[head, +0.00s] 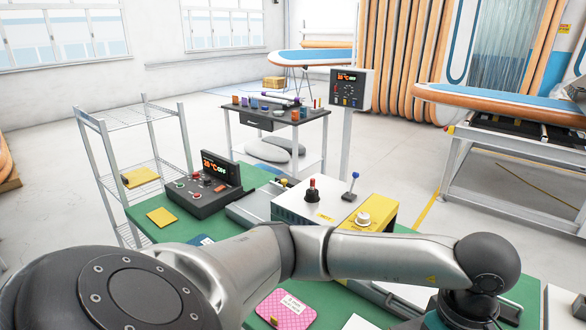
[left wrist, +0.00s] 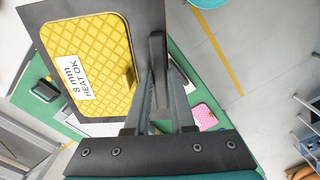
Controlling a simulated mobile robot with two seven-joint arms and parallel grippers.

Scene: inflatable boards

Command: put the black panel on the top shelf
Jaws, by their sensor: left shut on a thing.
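The black panel (left wrist: 147,22) fills the upper left of the left wrist view. Its face carries a yellow diamond-textured pad with a white label reading "8 mm HEAT OK". My left gripper (left wrist: 156,75) is shut on the panel near its right edge; the exact contact is partly hidden by the fingers. In the head view my left arm crosses the foreground to the lower right, with gripper and panel out of the picture. The wire shelf rack (head: 180,130) stands at the left, and its top shelf (head: 128,115) looks empty. My right gripper is not in view.
A green bench (head: 250,176) holds a control box (head: 205,188), a white and yellow machine (head: 335,205) and a pink pad (head: 284,309). A yellow pad (head: 140,177) lies on a lower rack shelf. A tool table (head: 265,120) stands behind the bench.

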